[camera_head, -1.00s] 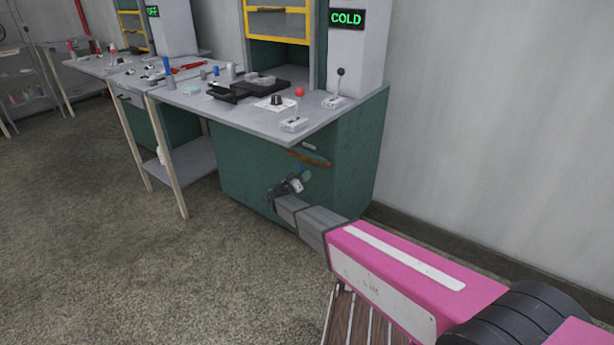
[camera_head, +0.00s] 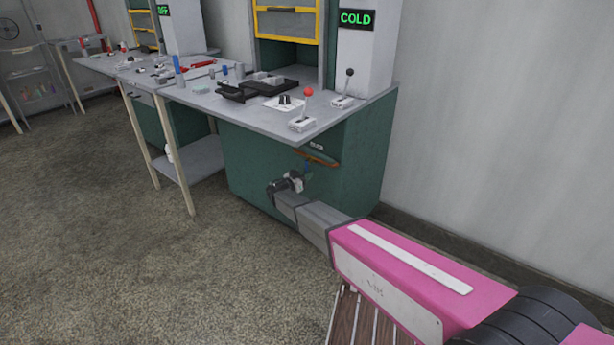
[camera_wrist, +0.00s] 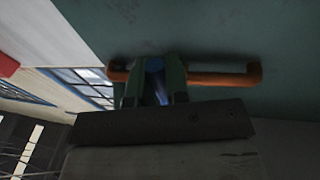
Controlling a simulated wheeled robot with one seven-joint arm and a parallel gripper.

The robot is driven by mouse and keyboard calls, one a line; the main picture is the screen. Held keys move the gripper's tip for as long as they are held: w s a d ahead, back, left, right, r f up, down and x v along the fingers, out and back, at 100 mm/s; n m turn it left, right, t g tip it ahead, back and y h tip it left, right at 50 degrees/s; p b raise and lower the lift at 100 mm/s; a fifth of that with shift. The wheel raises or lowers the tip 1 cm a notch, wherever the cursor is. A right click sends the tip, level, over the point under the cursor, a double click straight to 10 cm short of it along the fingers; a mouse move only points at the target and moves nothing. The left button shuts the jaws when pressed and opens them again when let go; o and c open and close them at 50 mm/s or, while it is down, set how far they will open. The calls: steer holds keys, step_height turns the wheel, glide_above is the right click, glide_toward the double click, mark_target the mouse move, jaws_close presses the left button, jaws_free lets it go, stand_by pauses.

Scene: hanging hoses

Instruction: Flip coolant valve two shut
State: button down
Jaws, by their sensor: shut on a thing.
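An orange pipe (camera_head: 320,159) runs along the green front of the cabinet, below the worktop. It also shows in the wrist view (camera_wrist: 225,79), running left to right behind my fingers. A blue valve lever (camera_wrist: 155,82) stands at the pipe, between my two fingers. My gripper (camera_wrist: 153,70) is shut on this lever, close to the pipe. In the head view my gripper (camera_head: 303,174) is small and dark against the cabinet, just below the pipe. The fingers hide part of the lever and pipe, so the lever's exact angle is hard to tell.
A small pale label (camera_head: 316,146) sits above the pipe. A COLD sign (camera_head: 357,19) glows green. The floor left is clear.

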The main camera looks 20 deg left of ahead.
steer(key=c, duration=1.1)
jaws_free()
steer(key=shift+s, duration=0.1)
steer(key=v, duration=1)
steer(key=shift+s+a, duration=0.2)
steer(key=shift+s, duration=0.1)
steer(key=s+d+n+g, duration=0.15)
steer(key=d+g, duration=0.95)
steer(key=d, duration=2.2)
steer(key=s+d+r+n+g+y, duration=0.1)
steer(key=s+d+n+g+y, duration=0.1)
steer(key=s+d+y, duration=0.3)
steer(key=s+d+r+n+g+y, duration=0.1)
steer(key=s+d+n+g+y, duration=0.2)
steer(key=s+d, duration=0.8)
steer(key=d+y, duration=0.2)
steer(key=d, duration=0.4)
steer(key=shift+r+y, duration=0.35)
steer(key=shift+y, duration=0.05)
